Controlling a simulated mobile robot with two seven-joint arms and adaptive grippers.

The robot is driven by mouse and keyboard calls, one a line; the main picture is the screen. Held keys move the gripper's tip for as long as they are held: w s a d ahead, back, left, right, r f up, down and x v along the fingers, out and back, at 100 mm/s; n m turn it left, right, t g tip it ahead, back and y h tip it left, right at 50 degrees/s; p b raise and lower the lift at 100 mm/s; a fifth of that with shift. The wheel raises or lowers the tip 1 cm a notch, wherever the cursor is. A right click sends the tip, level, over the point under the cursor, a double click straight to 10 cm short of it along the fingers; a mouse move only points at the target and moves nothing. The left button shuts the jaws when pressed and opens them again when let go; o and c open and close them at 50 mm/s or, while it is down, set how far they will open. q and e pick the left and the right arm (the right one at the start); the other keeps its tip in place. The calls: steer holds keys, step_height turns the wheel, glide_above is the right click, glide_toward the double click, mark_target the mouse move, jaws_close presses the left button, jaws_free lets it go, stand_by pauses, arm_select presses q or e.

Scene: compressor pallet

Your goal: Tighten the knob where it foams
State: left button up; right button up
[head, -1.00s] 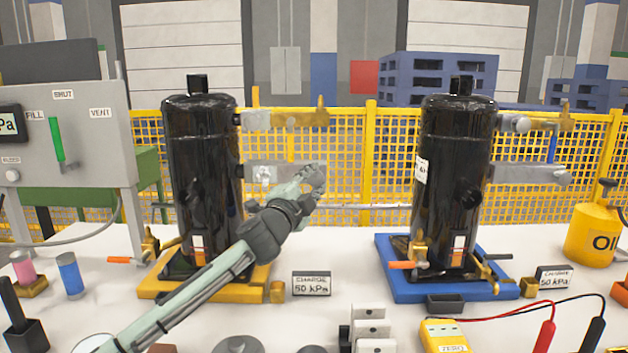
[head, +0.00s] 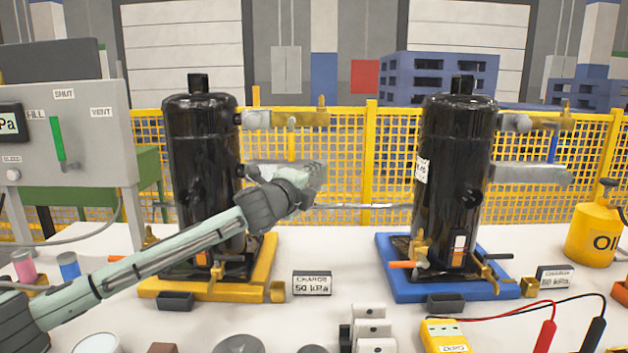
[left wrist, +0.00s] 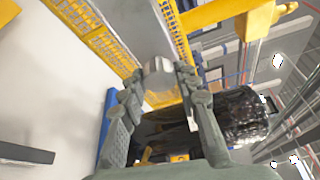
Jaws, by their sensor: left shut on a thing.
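The left black compressor (head: 203,150) stands upright on a yellow pallet base (head: 262,265). A grey lower pipe (head: 262,170) and an upper pipe with a brass valve (head: 320,116) reach out from its right side. In the head view the gripper hides the knob. I cannot make out foam. My right gripper is not in view.
The right compressor (head: 457,160) stands on a blue base (head: 395,280) with similar pipes. A grey control panel (head: 85,150) is at the left. A charge sign (head: 312,283), a yellow meter (head: 445,335) and an oil can (head: 592,232) stand on the white table (head: 345,255).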

arm_select(q)
steer(key=shift+f, duration=0.1)
steer(key=o, duration=1.2)
steer(key=shift+c, duration=0.2)
steer(key=v, duration=1.2)
